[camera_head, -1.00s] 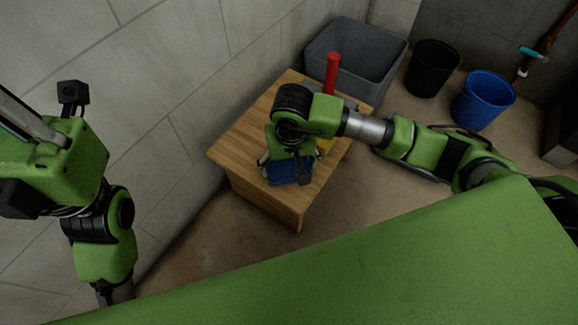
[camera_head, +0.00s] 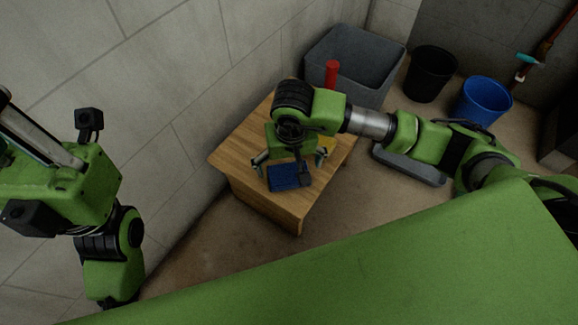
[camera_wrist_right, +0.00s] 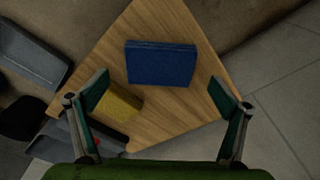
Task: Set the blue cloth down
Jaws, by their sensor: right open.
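The blue cloth (camera_head: 289,177) lies flat as a folded rectangle on the wooden table (camera_head: 245,153), near its front edge. In the right wrist view the cloth (camera_wrist_right: 161,64) lies beyond my fingertips, with wood showing around it. My right gripper (camera_head: 292,160) is just above and behind the cloth in the head view. In the right wrist view the right gripper (camera_wrist_right: 166,92) has its fingers spread wide, with nothing between the pads. My left arm is at the left of the head view; its fingertips are not clearly visible.
A yellow block (camera_wrist_right: 120,103) lies on the table near one finger. A grey bin (camera_head: 371,66), a black bucket (camera_head: 431,73) and a blue bucket (camera_head: 484,99) stand behind. A tiled wall borders the left.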

